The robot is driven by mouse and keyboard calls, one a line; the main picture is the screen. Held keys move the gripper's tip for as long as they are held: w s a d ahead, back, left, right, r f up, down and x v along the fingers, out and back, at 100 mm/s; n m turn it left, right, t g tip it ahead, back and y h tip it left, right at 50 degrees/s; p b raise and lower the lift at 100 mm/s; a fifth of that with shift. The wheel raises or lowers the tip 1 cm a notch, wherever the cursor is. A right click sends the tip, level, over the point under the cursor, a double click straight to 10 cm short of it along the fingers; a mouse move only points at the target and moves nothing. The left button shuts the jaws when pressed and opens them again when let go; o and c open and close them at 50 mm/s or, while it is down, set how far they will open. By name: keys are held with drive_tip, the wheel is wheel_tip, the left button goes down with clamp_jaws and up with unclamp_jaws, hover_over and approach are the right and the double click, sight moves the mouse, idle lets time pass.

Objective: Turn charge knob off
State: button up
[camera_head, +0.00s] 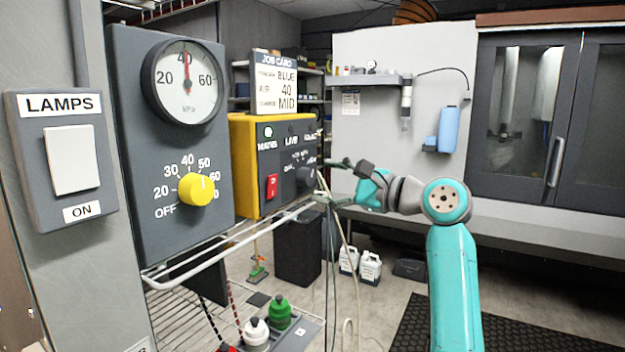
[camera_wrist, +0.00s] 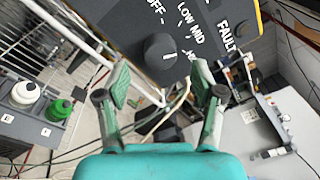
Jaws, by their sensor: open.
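The charge knob (camera_head: 305,178) is a dark round knob on the grey front of a yellow-sided control box (camera_head: 245,165). In the wrist view the knob (camera_wrist: 160,50) stands just beyond the fingertips, slightly above the middle of the gap. Its white mark points toward the right side of that picture, near the labels after LOW and MID, away from OFF; the exact setting is hard to tell. My gripper (camera_head: 322,180) is open and empty, its two fingers spread on either side of the knob's line, with no visible contact. It also shows in the wrist view (camera_wrist: 160,82).
A red switch (camera_head: 272,186) sits left of the knob on the same panel. A yellow knob (camera_head: 196,189) and gauge (camera_head: 186,82) are on the nearer grey panel. A wire rack rail (camera_head: 225,240) runs below. Hoses hang near my gripper. A job card (camera_head: 273,82) reads MID.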

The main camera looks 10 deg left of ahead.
sight(310, 178)
drive_tip(key=shift+x, duration=2.25)
drive_tip(key=c, duration=1.1)
drive_tip(key=shift+c, duration=0.2)
